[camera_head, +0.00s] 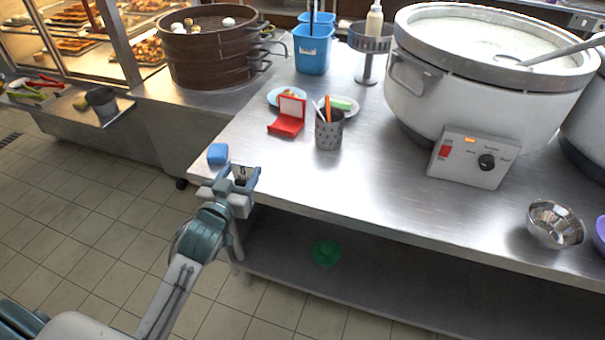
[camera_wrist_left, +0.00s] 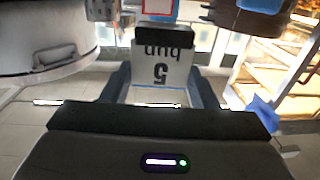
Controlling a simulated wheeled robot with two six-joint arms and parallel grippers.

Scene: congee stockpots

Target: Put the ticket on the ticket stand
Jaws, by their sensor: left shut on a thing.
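My left gripper (camera_head: 243,174) is shut on the ticket, a small white card (camera_wrist_left: 162,70) marked "5 bun" in the left wrist view. In the head view the ticket is small and partly hidden between the fingers. The gripper is at the near left corner of the steel table. My right gripper is out of view.
A red open case (camera_head: 288,125) and a perforated cup (camera_head: 329,131) stand on the table. A blue block (camera_head: 218,154) sits at the left corner. The white stockpot (camera_head: 440,105) fills the right; a steamer (camera_head: 213,58) is at back left. The middle front of the table is clear.

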